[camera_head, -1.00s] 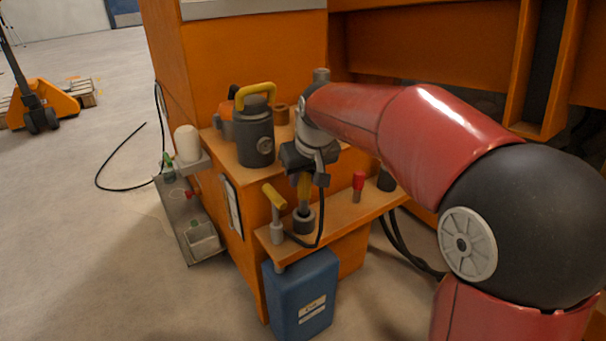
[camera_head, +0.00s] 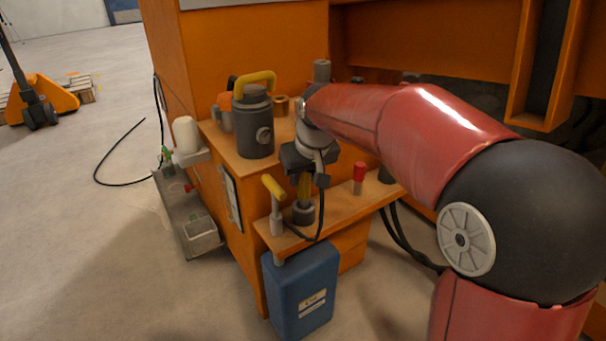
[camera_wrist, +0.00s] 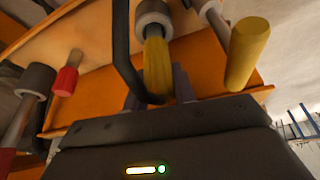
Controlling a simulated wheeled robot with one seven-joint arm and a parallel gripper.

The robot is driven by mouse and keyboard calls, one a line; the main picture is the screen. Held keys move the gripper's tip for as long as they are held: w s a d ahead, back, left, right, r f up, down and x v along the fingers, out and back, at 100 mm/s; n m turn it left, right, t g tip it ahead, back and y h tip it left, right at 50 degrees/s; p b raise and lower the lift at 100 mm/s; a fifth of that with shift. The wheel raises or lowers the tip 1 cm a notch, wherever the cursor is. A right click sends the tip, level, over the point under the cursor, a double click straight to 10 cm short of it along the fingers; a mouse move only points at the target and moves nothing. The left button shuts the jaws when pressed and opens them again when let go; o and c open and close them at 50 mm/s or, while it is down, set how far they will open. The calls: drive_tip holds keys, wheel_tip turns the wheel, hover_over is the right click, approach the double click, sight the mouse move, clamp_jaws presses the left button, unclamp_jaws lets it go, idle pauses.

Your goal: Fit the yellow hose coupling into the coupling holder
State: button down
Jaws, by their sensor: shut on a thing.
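The yellow hose coupling (camera_wrist: 158,70) is held upright between the fingers of my gripper (camera_wrist: 158,88), which is shut on it. In the head view the coupling (camera_head: 304,187) shows below my gripper (camera_head: 309,170). The coupling holder (camera_head: 303,213), a dark grey cup on the orange shelf, is directly under it. In the wrist view the coupling's far end meets the holder's round mouth (camera_wrist: 153,12). How deep it sits inside I cannot tell. A black hose (camera_wrist: 122,55) runs close beside the coupling.
A yellow-topped handle (camera_head: 274,188) stands just left of the holder, close to my gripper. A red-capped post (camera_head: 358,178) stands to the right on the shelf (camera_head: 340,216). A dark canister (camera_head: 254,125) is behind. A blue can (camera_head: 300,293) is below the shelf.

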drive_tip(key=shift+f+b, duration=0.65)
drive_tip(key=shift+f, duration=0.35)
drive_tip(key=c, duration=1.1)
unclamp_jaws()
drive_tip(key=shift+o, duration=0.2)
drive_tip(key=p+v, duration=0.1)
drive_tip(key=v, duration=0.7)
drive_tip(key=shift+p, duration=0.35)
drive_tip(key=shift+w, duration=0.1)
drive_tip(key=s+d+r+m+t+h+p, duration=0.1)
drive_tip(key=s+d+r+p, duration=0.2)
drive_tip(key=s+d, duration=0.3)
drive_tip(key=s+d+r+m+p, duration=0.2)
drive_tip(key=s+d+p, duration=0.15)
drive_tip(key=s, duration=0.45)
drive_tip(key=s+d+f+m+p, duration=0.1)
drive_tip(key=s+d, duration=0.1)
drive_tip(key=s, duration=0.3)
drive_tip(key=s+d+f+m+h+p, duration=0.1)
drive_tip(key=s+d, duration=0.2)
drive_tip(key=s, duration=0.2)
drive_tip(key=shift+s+f, duration=0.2)
drive_tip(key=shift+s, duration=0.05)
